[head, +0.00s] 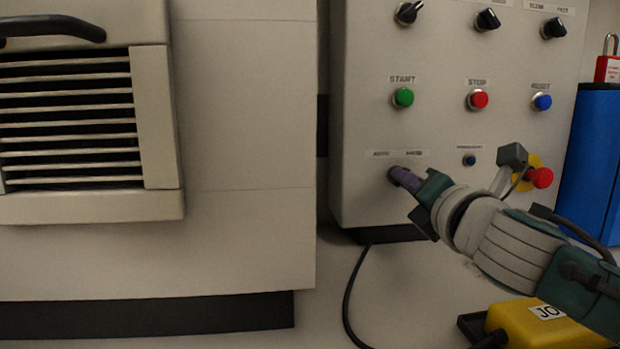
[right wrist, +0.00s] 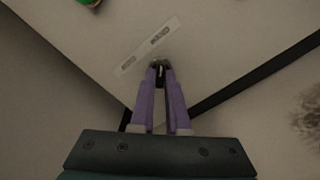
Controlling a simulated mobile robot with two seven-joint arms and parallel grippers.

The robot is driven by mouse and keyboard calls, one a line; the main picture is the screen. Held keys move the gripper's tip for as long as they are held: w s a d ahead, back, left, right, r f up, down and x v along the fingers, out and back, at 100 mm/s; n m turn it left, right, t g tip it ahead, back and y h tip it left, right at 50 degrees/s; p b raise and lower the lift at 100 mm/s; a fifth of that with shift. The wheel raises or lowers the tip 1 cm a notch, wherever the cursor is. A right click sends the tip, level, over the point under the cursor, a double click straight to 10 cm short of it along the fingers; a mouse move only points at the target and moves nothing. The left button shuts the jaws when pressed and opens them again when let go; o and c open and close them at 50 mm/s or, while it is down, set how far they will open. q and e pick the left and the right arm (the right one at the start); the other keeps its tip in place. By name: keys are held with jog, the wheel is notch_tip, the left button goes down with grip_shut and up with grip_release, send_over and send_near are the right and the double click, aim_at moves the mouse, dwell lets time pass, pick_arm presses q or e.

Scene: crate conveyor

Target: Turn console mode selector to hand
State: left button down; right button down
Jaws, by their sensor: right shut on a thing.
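The mode selector knob (right wrist: 158,66) is a small dark knob on the pale console face (head: 360,120). It sits under a label strip (head: 398,154) with two words, the left one reading AUTO; the strip also shows in the right wrist view (right wrist: 147,46). My right gripper (head: 398,174) has its purple fingers at the lower left of the console, closed around the knob. In the head view the fingers hide the knob, so its pointing direction is unclear. My left gripper is not in view.
Above are a green START button (head: 402,98), a red STOP button (head: 477,99) and a blue button (head: 542,102). A red emergency button (head: 540,178) is near my right wrist. A yellow box (head: 545,322) lies below my forearm, and a black cable (head: 350,295) hangs below the console.

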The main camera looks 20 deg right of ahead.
dwell(0.3)
jog(key=c, duration=0.9)
grip_release()
jog(key=shift+s, duration=0.1)
jog(key=p+v, duration=0.1)
jog(key=v, duration=0.8)
jog(key=shift+s+p, duration=0.4)
